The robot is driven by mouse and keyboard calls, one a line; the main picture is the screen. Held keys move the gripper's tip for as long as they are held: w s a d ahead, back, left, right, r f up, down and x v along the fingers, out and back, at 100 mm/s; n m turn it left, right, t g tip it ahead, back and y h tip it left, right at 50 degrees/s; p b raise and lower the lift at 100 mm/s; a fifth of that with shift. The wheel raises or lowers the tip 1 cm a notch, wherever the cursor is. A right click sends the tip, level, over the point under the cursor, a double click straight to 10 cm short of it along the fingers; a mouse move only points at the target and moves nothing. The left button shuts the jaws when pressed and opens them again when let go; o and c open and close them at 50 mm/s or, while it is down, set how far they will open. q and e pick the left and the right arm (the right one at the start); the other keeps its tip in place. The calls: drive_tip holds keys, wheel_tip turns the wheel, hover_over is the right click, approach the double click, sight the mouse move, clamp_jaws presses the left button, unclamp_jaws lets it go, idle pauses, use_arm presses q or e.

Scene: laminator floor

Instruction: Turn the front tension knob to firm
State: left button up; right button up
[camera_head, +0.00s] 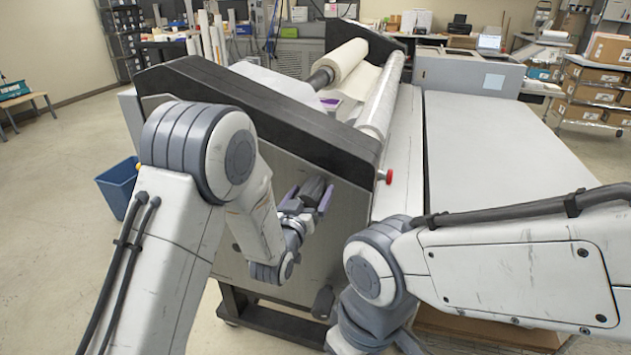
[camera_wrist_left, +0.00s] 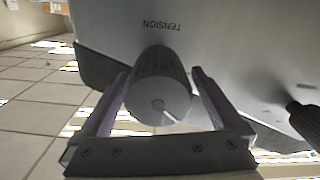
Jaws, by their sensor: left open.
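The front tension knob (camera_wrist_left: 160,88) is a dark, ribbed cylinder on the laminator's grey side panel (camera_wrist_left: 225,40). The word TENSION shows upside down beside it in the left wrist view. A pale line on its end face points to the lower right in that view. My left gripper (camera_head: 309,196) is open, with one purple-grey finger on each side of the knob. Narrow gaps seem to show between fingers and knob; contact cannot be told. In the head view the knob (camera_head: 315,186) is partly hidden by the fingers. My right gripper is out of view.
A second dark knob (camera_wrist_left: 305,118) sticks out of the same panel. A red knob (camera_head: 388,176) sits at the laminator's near edge beside the rollers. A blue bin (camera_head: 118,187) stands on the floor at left. My right forearm covers the lower right.

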use_arm(q)
drive_tip(key=shift+p+x, duration=0.3)
drive_tip(key=shift+x, duration=1.1)
drive_tip(key=shift+s, duration=0.1)
drive_tip(key=c, duration=1.3)
drive_tip(key=shift+f+m+b, duration=0.15)
drive_tip(key=shift+m+b, duration=0.25)
drive_tip(key=shift+b, duration=0.3)
drive_tip(key=m+b, duration=0.5)
drive_tip(key=b, duration=0.1)
drive_tip(key=shift+d+f, duration=0.1)
drive_tip(key=shift+m+b, duration=1.4)
drive_tip(key=shift+m, duration=0.3)
drive_tip(key=o, duration=1.3)
